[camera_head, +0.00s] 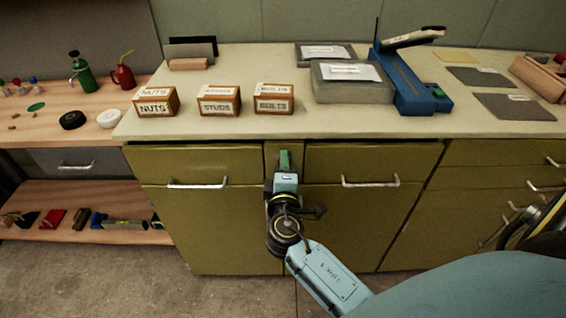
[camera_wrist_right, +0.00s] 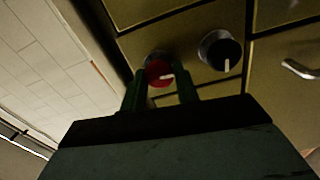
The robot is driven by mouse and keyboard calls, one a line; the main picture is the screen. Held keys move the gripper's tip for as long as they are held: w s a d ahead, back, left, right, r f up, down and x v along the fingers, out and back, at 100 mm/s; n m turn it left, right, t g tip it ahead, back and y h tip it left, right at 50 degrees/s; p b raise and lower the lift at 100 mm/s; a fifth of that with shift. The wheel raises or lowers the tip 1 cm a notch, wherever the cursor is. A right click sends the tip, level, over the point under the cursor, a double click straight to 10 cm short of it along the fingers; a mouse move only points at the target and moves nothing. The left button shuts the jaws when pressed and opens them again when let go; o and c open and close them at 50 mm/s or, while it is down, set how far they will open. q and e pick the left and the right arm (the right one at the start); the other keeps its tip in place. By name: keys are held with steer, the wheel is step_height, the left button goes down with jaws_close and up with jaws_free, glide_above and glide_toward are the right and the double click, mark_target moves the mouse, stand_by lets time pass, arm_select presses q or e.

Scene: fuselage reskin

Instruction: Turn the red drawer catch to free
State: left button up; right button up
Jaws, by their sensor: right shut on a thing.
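The red drawer catch (camera_wrist_right: 157,69) is a round knob with a white pointer mark, on the olive cabinet front in the right wrist view. Its mark points to the right in that view. My right gripper (camera_wrist_right: 161,80) has its two green fingers on either side of the catch and is shut on it. In the head view my right gripper (camera_head: 284,160) reaches the narrow strip between the two upper drawers and hides the catch. My left gripper is not in view.
A black knob (camera_wrist_right: 221,53) with a white mark sits close beside the red catch. Drawer handles (camera_head: 197,184) (camera_head: 370,182) flank my gripper. The worktop (camera_head: 230,130) above holds labelled boxes (camera_head: 219,101), grey cases (camera_head: 350,85) and a blue tool (camera_head: 408,80).

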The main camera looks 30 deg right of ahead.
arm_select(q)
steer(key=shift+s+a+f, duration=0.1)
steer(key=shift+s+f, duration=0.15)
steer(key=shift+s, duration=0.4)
arm_select(e)
steer(key=shift+n, duration=0.7)
steer(key=o, duration=0.9)
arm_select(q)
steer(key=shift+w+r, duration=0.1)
arm_select(e)
steer(key=v, duration=1.3)
steer(key=shift+s+a, duration=0.1)
steer(key=shift+s, duration=0.15)
